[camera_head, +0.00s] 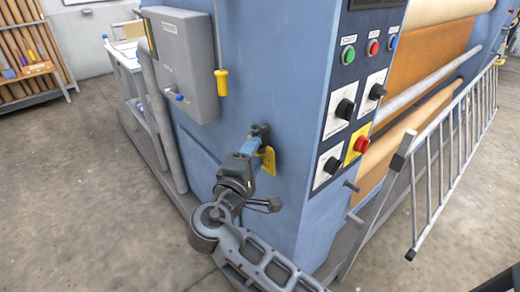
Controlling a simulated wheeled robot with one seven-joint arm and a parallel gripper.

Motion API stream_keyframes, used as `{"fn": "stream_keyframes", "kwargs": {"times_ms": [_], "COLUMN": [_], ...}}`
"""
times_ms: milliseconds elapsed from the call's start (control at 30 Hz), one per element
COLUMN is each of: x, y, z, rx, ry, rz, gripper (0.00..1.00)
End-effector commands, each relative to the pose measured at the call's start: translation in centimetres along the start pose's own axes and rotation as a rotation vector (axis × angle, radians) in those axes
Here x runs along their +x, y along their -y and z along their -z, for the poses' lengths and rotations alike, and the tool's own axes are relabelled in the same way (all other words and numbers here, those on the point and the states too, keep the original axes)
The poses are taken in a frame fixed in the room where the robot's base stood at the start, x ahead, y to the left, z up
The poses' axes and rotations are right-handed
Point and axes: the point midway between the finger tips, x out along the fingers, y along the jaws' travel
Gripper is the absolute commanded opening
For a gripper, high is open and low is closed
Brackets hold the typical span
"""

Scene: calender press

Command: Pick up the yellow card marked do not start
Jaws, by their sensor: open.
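A small yellow card (269,160) is at the blue side wall of the press, low and left of the control panel. My gripper (261,132) is right in front of it and hides part of it. Only the card's right and lower parts show beside the gripper, and no writing can be read on it. The gripper is open. Its fingertips are dark and close to the wall, and I cannot tell whether they touch the card.
A grey box (187,60) is on the wall at upper left, with a yellow pendant handle (222,82) hanging beside it. The control panel (350,95) carries knobs and buttons, including a red one on yellow (361,145). A metal rail gate (445,165) stands at right. Open floor lies left.

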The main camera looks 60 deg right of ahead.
Motion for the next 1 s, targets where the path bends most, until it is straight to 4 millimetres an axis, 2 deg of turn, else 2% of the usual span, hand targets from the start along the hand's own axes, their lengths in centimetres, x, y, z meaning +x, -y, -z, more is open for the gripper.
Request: {"fn": "stream_keyframes", "kwargs": {"times_ms": [100, 633, 1000], "x": [-0.02, -0.04, -0.04], "y": [0.03, 0.05, -0.08], "z": [0.0, -0.01, -0.02], "rx": [0.0, 0.0, 0.0], "ry": [0.0, 0.0, 0.0], "rz": [0.0, 0.001, 0.0], "gripper": [0.5, 0.0, 0.0]}}
